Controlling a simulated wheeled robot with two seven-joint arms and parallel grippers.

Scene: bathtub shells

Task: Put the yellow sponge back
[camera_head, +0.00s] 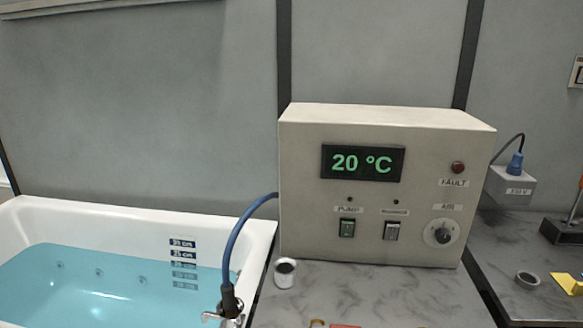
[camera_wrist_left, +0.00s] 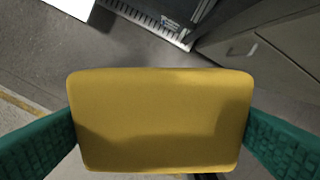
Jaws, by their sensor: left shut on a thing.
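The yellow sponge (camera_wrist_left: 160,120) is a rounded rectangular block that fills the middle of the left wrist view. My left gripper (camera_wrist_left: 162,135) is shut on the sponge, with a green finger pressed at each of its two short ends. Below and beyond the sponge the wrist view shows grey floor, so it is held in the air. Neither gripper shows in the head view. My right gripper is in neither view.
A white bathtub (camera_head: 235,222) with blue water stands at the left in the head view. A beige control box (camera_head: 300,190) reading 20 °C stands on a grey marbled counter (camera_head: 390,295).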

